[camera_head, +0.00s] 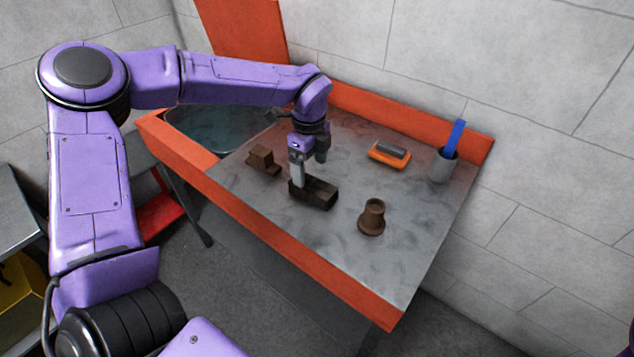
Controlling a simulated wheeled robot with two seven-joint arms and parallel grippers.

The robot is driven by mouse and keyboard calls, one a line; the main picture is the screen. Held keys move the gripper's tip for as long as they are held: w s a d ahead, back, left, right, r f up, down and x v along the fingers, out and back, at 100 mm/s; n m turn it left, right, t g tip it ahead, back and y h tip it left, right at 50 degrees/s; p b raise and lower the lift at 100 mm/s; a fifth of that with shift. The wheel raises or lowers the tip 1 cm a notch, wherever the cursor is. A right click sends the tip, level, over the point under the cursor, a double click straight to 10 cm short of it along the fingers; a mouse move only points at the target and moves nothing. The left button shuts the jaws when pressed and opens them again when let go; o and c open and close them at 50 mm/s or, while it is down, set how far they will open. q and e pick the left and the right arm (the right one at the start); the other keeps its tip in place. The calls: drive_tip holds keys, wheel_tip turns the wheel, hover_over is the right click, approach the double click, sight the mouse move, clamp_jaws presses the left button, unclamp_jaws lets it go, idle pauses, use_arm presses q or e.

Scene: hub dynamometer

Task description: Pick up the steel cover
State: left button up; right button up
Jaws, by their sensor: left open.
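I cannot tell for sure which piece is the steel cover. A dark brown rectangular block (318,194) lies in the middle of the workbench top. My left gripper (298,182) points down from above at the left end of this block. It is open, and a pale grey finger stands in front of the block's left end; whether it touches is unclear. A smaller brown stepped piece (262,158) sits to the left. My right gripper is not in view.
The bench has an orange rim (330,285) and a sunken basin (215,128) at left. An orange brush-like tool with a grey top (390,153) and a grey cup (442,167) holding a blue item (455,138) stand at the back right. The front right of the top is clear.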

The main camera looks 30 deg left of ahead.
sight(313, 183)
use_arm(q)
drive_tip(key=shift+s+d+f, duration=0.1)
drive_tip(key=shift+s+f, duration=0.1)
drive_tip(key=shift+f, duration=0.4)
drive_tip(key=shift+d+f, duration=0.1)
drive_tip(key=shift+f, duration=0.25)
drive_tip(key=f+p, duration=0.1)
drive_tip(key=f, duration=0.1)
drive_tip(key=w+f+p, duration=0.1)
drive_tip(key=f, duration=0.2)
drive_tip(key=shift+w+f, duration=0.15)
drive_tip(key=shift+f, duration=0.15)
drive_tip(key=shift+s, duration=0.2)
drive_tip(key=shift+c, duration=1)
drive_tip(key=shift+w, duration=0.1)
drive_tip(key=c, duration=1.2)
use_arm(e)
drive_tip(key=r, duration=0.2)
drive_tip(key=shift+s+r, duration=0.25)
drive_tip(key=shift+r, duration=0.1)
